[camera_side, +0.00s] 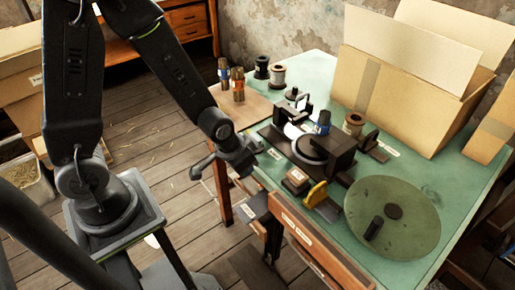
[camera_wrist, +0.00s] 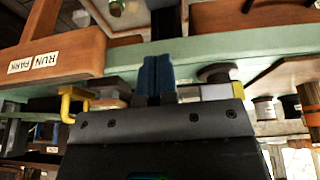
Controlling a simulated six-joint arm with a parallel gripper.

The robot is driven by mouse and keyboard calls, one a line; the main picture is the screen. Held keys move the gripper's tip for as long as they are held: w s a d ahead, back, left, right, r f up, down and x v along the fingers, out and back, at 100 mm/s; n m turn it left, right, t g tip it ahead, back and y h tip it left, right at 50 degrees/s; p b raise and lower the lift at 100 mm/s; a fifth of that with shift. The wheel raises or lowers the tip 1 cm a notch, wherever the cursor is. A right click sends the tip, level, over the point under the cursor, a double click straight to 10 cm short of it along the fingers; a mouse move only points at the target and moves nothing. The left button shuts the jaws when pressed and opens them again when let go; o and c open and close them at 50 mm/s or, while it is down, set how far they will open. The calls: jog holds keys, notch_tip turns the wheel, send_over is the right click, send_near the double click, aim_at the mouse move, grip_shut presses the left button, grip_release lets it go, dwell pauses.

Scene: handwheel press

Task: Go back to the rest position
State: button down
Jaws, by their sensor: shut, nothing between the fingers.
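My gripper (camera_wrist: 157,76) shows in the wrist view with its blue fingers closed together and nothing between them. In the side view my gripper (camera_side: 252,158) hangs in the air by the left edge of the green table, left of the black press (camera_side: 335,150). It appears apart from the press and from the large green handwheel disc (camera_side: 405,235), which lies to the right with a dark knob on it. The fingertips are too small to make out in the side view.
The green tabletop (camera_side: 430,178) also holds a yellow part (camera_side: 317,194), spools (camera_side: 277,76) and an open cardboard box (camera_side: 400,95). A wooden front board (camera_side: 310,245) runs along the near edge; the wrist view shows a "RUN PARK" label (camera_wrist: 33,64). Floor (camera_side: 160,125) left of the table is open.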

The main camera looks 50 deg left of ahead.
jog(key=s+a+r, duration=0.1)
jog(key=s+r, duration=0.4)
jog(key=r, duration=0.6)
jog(key=s+a+r+t, duration=0.1)
jog(key=s+r, duration=0.5)
jog(key=r, duration=0.5)
jog(key=shift+r+t, duration=0.2)
jog(key=shift+t, duration=0.1)
